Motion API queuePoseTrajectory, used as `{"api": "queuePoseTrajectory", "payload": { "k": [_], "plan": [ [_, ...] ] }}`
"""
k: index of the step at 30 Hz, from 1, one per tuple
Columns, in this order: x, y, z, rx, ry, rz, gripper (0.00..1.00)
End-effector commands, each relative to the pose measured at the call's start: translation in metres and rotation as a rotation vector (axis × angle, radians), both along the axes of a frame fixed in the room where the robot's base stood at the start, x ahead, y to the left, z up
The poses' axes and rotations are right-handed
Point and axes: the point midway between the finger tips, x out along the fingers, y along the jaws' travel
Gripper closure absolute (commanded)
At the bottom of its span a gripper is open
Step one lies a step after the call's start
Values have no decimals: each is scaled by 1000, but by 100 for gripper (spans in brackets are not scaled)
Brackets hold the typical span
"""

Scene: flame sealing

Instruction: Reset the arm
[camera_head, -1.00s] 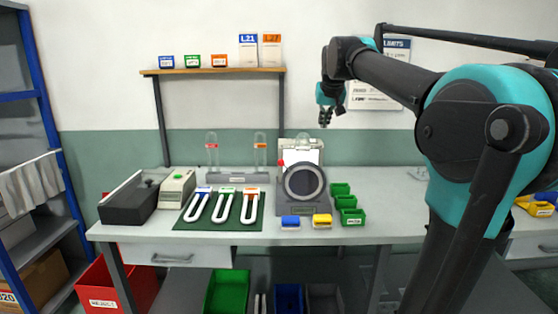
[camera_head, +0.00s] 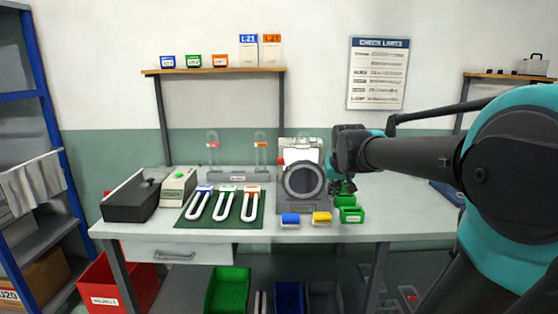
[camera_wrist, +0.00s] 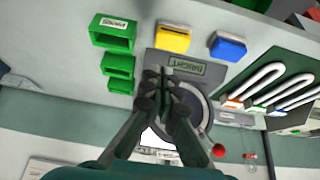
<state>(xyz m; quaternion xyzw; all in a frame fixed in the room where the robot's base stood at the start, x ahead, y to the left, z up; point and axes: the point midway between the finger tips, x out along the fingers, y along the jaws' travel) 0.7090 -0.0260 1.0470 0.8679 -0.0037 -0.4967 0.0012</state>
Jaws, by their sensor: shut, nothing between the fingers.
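My gripper (camera_wrist: 165,80) is shut and empty in the wrist view, its fingertips together in front of the round-screened grey device (camera_wrist: 205,75). In the head view my gripper (camera_head: 344,186) hangs just right of that device (camera_head: 304,181), in front of the green bins (camera_head: 350,214), and partly hides them. My arm reaches in from the right side. Whether the fingertips touch anything cannot be told.
The workbench (camera_head: 200,236) holds a dark green mat (camera_head: 184,220) with several white U-shaped pieces, a blue block (camera_head: 290,219) and a yellow block (camera_head: 321,218). A black box (camera_head: 130,201) stands at the left. A wooden shelf (camera_head: 215,70) is above.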

Motion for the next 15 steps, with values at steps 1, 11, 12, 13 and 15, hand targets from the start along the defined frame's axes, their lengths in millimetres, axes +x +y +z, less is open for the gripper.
{"api": "queuePoseTrajectory", "payload": {
  "k": [1, 11, 12, 13, 15],
  "plan": [
    [-23, -3, -30, 0, 19, -1, 100],
    [-168, -14, -178, 7, 127, 1, 100],
    [-181, -15, -189, 7, 137, 1, 100],
    [-190, -15, -196, 8, 142, 1, 100],
    [-206, -15, -208, 9, 152, 1, 100]
  ]
}}
